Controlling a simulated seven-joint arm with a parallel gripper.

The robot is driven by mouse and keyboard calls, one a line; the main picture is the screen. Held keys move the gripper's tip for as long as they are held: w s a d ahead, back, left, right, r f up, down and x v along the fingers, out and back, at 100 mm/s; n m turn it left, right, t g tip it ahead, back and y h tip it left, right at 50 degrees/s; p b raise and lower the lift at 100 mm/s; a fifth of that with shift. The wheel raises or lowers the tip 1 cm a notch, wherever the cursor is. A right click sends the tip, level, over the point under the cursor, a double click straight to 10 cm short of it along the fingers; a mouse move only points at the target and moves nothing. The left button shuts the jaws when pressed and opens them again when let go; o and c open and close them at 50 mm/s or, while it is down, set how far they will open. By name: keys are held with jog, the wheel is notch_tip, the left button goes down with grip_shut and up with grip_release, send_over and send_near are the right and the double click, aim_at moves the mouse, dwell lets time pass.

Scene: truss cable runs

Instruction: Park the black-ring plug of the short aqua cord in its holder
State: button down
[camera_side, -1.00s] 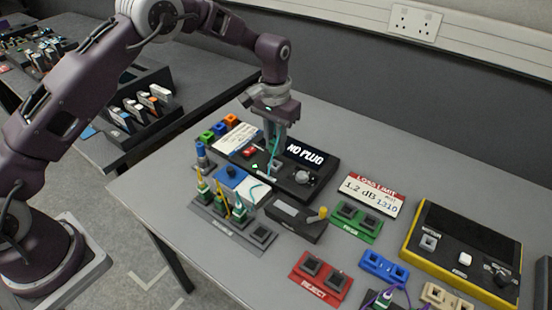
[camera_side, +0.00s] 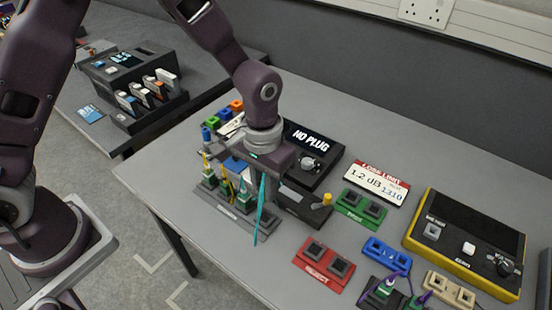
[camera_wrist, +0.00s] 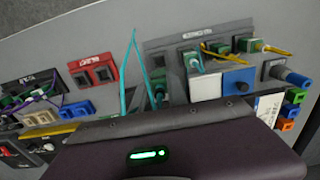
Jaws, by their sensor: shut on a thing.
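My gripper (camera_side: 262,172) is shut above the grey holder strip (camera_side: 228,214), near its right end. The plug in its jaws is hidden by the hand in the side view, and its black ring cannot be made out. The aqua cord (camera_side: 260,215) hangs from the jaws past the strip's front edge; in the wrist view the cord (camera_wrist: 124,75) shows as a narrow bend. The holder strip (camera_wrist: 160,43) also shows there, with green plugs in it, one with an aqua cord (camera_wrist: 200,66). Whether the held plug touches the holder cannot be told.
A dark box with a yellow knob (camera_side: 326,199) stands close to the right of my gripper. The NO PLUG device (camera_side: 311,140) is behind. The red reject block (camera_side: 323,263) and green block (camera_side: 361,205) are to the right. Yellow-corded plugs crowd the strip's left part.

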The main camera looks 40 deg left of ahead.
jog(key=shift+s+f, duration=0.15)
jog(key=shift+f, duration=2.8)
jog(key=shift+f, duration=0.8)
jog(key=c, duration=1.2)
grip_release()
jog(key=shift+c, duration=0.2)
jog(key=shift+r, duration=2.5)
